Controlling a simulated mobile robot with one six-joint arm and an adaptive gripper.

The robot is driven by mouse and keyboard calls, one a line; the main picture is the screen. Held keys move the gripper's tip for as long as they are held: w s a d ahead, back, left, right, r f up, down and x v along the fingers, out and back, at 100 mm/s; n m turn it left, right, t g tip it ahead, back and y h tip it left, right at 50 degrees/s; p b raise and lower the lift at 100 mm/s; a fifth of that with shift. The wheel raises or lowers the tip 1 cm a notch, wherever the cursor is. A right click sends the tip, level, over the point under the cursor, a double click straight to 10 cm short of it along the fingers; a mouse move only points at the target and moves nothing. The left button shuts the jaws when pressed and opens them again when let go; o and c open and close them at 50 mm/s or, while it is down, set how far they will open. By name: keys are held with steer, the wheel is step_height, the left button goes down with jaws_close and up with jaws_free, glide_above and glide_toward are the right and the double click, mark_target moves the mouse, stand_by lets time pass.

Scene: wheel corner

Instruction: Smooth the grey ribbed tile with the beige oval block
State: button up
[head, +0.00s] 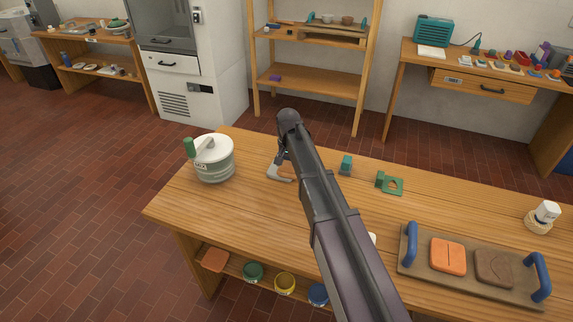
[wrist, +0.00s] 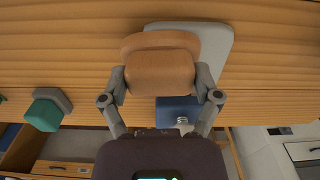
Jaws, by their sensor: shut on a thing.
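My gripper (wrist: 161,76) is shut on the beige oval block (wrist: 160,48), with one finger on each side of it. The grey tile (wrist: 214,42) shows behind the block in the wrist view and juts out to its right. The block overlaps the tile; I cannot tell whether they touch, and no ribs can be made out. In the head view, my gripper (head: 283,158) is low over the workbench, right of the pot. The grey tile (head: 276,173) shows there as a small pale patch, with a sliver of the block (head: 287,172) beside it. My arm hides part of this spot.
A lidded pot (head: 214,160) stands left on the wooden bench (head: 240,225). A teal block (head: 345,165) and a green piece (head: 390,184) lie right of my arm. A blue-handled board (head: 474,280) carries two tiles. A pale brush (head: 543,216) stands far right. The bench's front left is clear.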

step_height(320, 180, up, 6)
steer(key=p, duration=0.6)
steer(key=shift+f, duration=0.1)
stand_by(0.8)
